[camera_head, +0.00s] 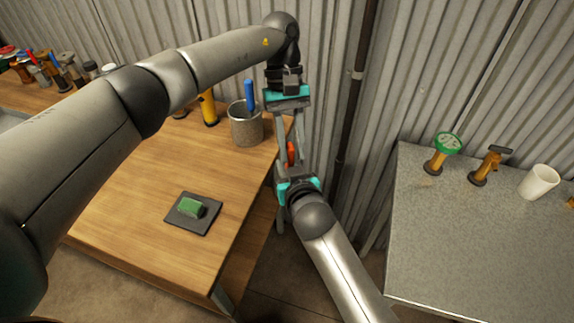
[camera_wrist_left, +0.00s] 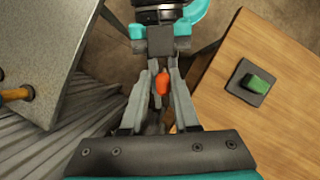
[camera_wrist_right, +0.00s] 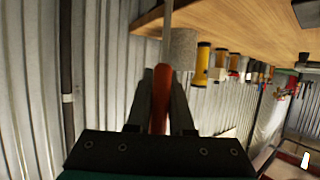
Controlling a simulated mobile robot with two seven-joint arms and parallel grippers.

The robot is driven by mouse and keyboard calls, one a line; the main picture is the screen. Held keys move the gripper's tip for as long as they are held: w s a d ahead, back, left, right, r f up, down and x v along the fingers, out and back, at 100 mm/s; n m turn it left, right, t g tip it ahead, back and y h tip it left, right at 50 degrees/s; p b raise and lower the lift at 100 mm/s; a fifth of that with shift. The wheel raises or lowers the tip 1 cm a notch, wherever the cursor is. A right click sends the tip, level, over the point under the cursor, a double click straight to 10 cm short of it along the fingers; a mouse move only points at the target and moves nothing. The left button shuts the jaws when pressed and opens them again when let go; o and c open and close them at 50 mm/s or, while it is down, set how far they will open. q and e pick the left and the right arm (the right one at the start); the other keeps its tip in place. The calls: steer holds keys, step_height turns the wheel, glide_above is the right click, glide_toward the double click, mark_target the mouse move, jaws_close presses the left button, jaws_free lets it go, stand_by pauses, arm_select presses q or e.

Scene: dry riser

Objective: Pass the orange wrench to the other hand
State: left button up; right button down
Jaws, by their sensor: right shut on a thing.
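The orange wrench (camera_head: 291,153) is upright between my two grippers, in the gap beyond the wooden table's right edge. My right gripper (camera_head: 291,166), coming from below, is shut on it. Its orange handle (camera_wrist_right: 160,98) shows between the right fingers in the right wrist view. My left gripper (camera_head: 288,140) is above, fingers pointing down, its fingers apart on either side of the wrench's line. In the left wrist view the orange part (camera_wrist_left: 162,83) shows between the fingers. The wrench's upper part is mostly hidden in the head view.
The wooden table (camera_head: 150,170) holds a dark pad (camera_head: 183,222) with a green block (camera_head: 192,207), a mesh cup (camera_head: 246,128) with a blue-handled tool, and a yellow item (camera_head: 208,108). A grey table (camera_head: 450,240) at right holds a green-topped item (camera_head: 447,145) and white cup (camera_head: 539,181). Corrugated wall stands behind.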

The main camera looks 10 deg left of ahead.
arm_select(q)
steer(key=o, duration=0.4)
steer(key=shift+o, duration=0.2)
